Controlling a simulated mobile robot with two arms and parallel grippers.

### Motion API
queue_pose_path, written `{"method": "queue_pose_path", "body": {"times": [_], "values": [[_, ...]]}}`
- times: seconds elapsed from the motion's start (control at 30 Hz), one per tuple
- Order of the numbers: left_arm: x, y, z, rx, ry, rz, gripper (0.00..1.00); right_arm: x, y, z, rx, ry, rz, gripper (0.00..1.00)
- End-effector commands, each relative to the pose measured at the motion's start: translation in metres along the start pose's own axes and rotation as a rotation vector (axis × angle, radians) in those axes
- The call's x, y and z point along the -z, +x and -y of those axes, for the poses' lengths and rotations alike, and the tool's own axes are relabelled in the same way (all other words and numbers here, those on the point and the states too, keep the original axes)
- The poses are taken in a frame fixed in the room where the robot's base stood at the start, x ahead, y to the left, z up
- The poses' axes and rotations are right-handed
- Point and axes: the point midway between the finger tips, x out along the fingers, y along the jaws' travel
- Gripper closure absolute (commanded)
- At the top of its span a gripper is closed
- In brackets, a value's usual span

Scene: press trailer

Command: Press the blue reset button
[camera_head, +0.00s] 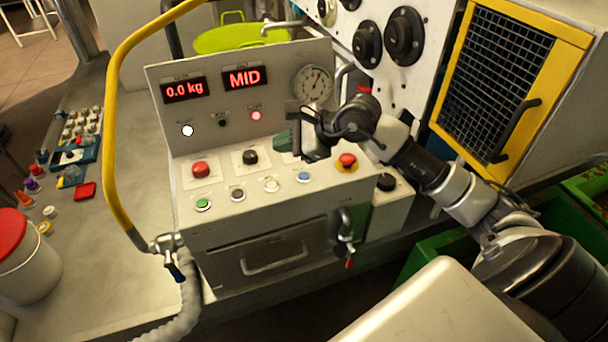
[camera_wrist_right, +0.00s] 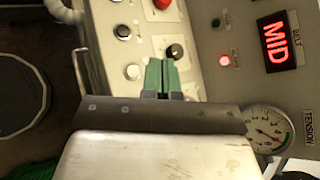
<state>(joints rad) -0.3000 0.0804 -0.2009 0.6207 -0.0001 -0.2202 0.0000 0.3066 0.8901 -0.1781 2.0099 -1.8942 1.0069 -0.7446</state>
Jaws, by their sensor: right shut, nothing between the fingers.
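The blue reset button (camera_head: 303,177) is a small round button in a metal ring, at the right end of the front row on the grey console (camera_head: 222,222). My right gripper (camera_head: 282,139) is shut and empty, with green fingertips, above the console behind and left of the blue button. A gap shows between gripper and button in the head view. In the right wrist view the shut fingers (camera_wrist_right: 163,66) point toward the black knob (camera_wrist_right: 174,51); the blue button is not visible there, where the gripper body covers part of the panel. My left gripper is not in view.
The same row has a green button (camera_head: 203,205), a black one (camera_head: 237,195) and a white one (camera_head: 271,185). Behind stand a red mushroom button (camera_head: 201,170) and, at right, a red one on yellow (camera_head: 347,161). A yellow rail (camera_head: 110,130) bounds the left.

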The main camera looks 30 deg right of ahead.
Motion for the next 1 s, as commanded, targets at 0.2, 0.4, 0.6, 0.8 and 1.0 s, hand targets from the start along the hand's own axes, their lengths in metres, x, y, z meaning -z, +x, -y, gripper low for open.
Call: {"method": "queue_pose_path", "body": {"times": [0.2, 0.4, 0.6, 0.8, 1.0], "values": [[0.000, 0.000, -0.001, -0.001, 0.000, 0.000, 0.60, 0.032, -0.020, 0.026, 0.017, -0.127, -0.235, 1.00], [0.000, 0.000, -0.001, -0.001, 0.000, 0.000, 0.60, 0.036, -0.024, 0.030, 0.018, -0.143, -0.272, 1.00], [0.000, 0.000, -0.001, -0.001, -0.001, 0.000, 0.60, 0.036, -0.023, 0.029, 0.017, -0.141, -0.269, 1.00], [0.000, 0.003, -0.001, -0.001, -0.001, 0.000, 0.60, 0.040, -0.020, 0.027, 0.017, -0.140, -0.268, 1.00], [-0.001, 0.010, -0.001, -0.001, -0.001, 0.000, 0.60, 0.053, -0.010, 0.019, 0.016, -0.138, -0.266, 1.00]]}}
